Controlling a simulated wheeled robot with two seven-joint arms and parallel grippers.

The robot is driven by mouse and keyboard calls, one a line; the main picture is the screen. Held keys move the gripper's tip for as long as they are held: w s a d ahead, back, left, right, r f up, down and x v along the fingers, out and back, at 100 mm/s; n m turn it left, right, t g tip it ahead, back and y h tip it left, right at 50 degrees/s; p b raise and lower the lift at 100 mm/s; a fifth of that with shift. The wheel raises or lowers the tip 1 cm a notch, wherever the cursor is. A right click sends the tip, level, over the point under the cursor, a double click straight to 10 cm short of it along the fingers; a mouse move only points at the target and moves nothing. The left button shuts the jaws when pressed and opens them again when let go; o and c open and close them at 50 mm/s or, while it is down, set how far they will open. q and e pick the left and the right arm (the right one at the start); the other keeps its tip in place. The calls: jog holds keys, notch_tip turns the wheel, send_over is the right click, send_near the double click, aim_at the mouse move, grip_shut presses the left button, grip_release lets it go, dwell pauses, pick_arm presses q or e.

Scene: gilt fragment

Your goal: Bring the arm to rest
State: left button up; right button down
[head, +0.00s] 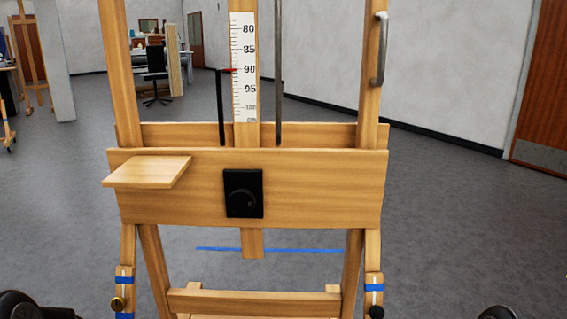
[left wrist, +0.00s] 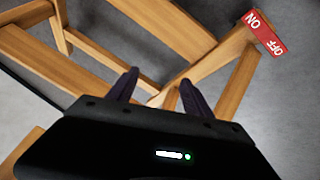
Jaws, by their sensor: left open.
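My left gripper (left wrist: 158,78) shows in the left wrist view with its two dark fingers apart and nothing between them. Beyond the fingers are wooden beams (left wrist: 165,25) of the easel frame; the picture does not make clear how far off they are. In the head view the wooden easel (head: 310,190) stands upright straight ahead. Neither gripper's fingers show in the head view; only dark parts of my arms are at its bottom corners. My right gripper is not seen.
The easel carries a black knob plate (head: 243,205), a small side shelf (head: 148,172), a number scale (head: 244,60) and a metal handle (head: 381,50). A red ON/OFF label (left wrist: 264,33) is on the frame. Grey floor (head: 460,220) is clear on the right.

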pick_arm(q)
jog(key=s+d+f+m+g+h, duration=0.1)
jog(key=s+d+f+g+h, duration=0.15)
jog(key=s+d+f, duration=0.65)
jog(key=s+d+f+m+g+h, duration=0.1)
jog(key=s+d+f+g, duration=0.15)
jog(key=s+d, duration=1.2)
notch_tip(320, 180, up, 28)
jog(key=s+p, duration=0.2)
jog(key=p, duration=2.6)
jog(key=shift+s+a+r+m, duration=0.25)
jog(key=shift+s+m, duration=0.05)
jog(key=shift+s, duration=0.1)
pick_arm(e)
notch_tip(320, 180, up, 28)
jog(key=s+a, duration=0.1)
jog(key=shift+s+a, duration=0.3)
pick_arm(q)
jog(key=shift+f, duration=0.1)
